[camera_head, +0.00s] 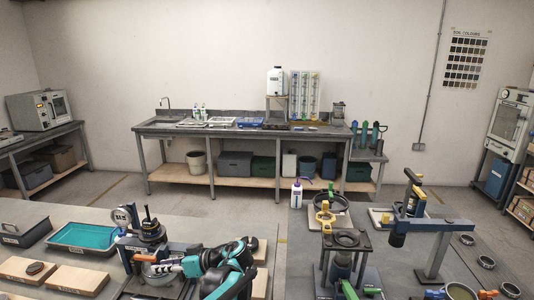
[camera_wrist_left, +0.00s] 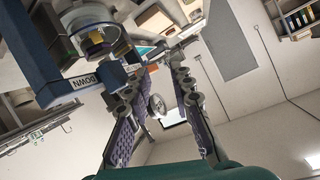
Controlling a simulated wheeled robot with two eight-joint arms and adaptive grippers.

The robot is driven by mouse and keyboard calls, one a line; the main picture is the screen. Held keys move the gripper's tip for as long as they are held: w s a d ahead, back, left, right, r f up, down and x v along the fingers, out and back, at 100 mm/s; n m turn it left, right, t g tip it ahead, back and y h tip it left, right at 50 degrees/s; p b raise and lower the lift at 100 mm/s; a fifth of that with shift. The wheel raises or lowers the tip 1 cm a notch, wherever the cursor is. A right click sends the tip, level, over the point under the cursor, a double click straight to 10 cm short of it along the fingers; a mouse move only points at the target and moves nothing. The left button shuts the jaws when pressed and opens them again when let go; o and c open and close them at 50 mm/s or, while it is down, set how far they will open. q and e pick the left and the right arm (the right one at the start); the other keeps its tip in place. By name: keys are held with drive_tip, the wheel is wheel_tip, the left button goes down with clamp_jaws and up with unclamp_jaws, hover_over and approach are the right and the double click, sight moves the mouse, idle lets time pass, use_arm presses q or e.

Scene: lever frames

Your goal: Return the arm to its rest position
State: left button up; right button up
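My left arm (camera_head: 228,268), teal and black, is at the bottom centre of the head view. Its gripper (camera_head: 162,264) points left, low beside the left lever frame (camera_head: 147,232), which has a round dial. In the left wrist view the two patterned fingers of the gripper (camera_wrist_left: 158,68) stand apart with nothing held between them. My right gripper is not seen.
A teal tray (camera_head: 85,236) and wooden boards (camera_head: 72,279) lie left of the arm. Another lever frame (camera_head: 432,250) and a black stand (camera_head: 345,243) are on the right bench.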

use_arm(q)
drive_tip(key=s+d+f+m+t+h, duration=0.2)
drive_tip(key=s+d+m+h, duration=0.4)
drive_tip(key=s, duration=0.6)
drive_tip(key=s+d+f+m+t+h, duration=0.2)
drive_tip(key=s+d+m+h, duration=0.3)
drive_tip(key=s, duration=0.6)
drive_tip(key=shift+s+d+f+m+h, duration=0.4)
drive_tip(key=shift+d+f+h, duration=0.5)
drive_tip(key=shift+d+h, duration=0.25)
